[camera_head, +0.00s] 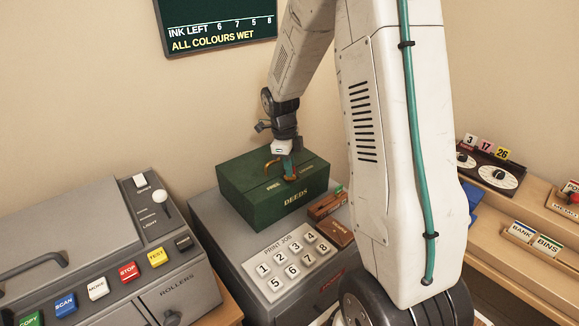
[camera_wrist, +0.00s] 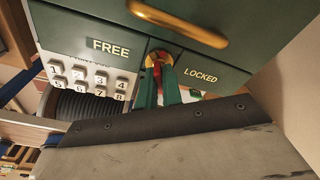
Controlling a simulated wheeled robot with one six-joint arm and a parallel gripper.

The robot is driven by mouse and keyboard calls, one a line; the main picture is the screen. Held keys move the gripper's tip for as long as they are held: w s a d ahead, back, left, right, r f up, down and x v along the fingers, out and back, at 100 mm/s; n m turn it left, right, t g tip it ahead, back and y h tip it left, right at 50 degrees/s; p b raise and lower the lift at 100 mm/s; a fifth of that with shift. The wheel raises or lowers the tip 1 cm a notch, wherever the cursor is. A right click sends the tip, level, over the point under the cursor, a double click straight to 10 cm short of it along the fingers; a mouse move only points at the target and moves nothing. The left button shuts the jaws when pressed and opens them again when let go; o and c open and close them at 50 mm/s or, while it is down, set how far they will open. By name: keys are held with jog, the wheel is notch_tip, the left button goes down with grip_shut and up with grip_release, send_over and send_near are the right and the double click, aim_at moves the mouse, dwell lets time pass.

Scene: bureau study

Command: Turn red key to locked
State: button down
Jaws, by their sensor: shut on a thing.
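The dark green deed box (camera_head: 240,190) stands on the grey cabinet, with DEEDS on its front and a brass handle (camera_wrist: 180,22) on top. In the wrist view the box's brass lock (camera_wrist: 150,58) lies between the FREE label (camera_wrist: 111,47) at left and the LOCKED label (camera_wrist: 200,76) at right. My gripper (camera_wrist: 159,72) has its green fingers closed at this lock, on the red key (camera_wrist: 157,56). Only a little red shows between the fingertips, so the key's exact angle is hard to read. In the head view my gripper (camera_head: 289,172) reaches down onto the box top.
The PRINT JOB keypad (camera_head: 290,262) with numbered buttons lies in front of the box. Brown blocks (camera_head: 325,207) sit at the box's right. A grey machine (camera_head: 90,250) with coloured buttons stands at left, a wooden desk (camera_head: 520,255) at right.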

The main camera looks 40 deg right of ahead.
jog(key=m, duration=0.3)
jog(key=m, duration=0.3)
jog(key=shift+m+y, duration=0.3)
jog(key=shift+y, duration=0.1)
jog(key=c, duration=1.5)
grip_release()
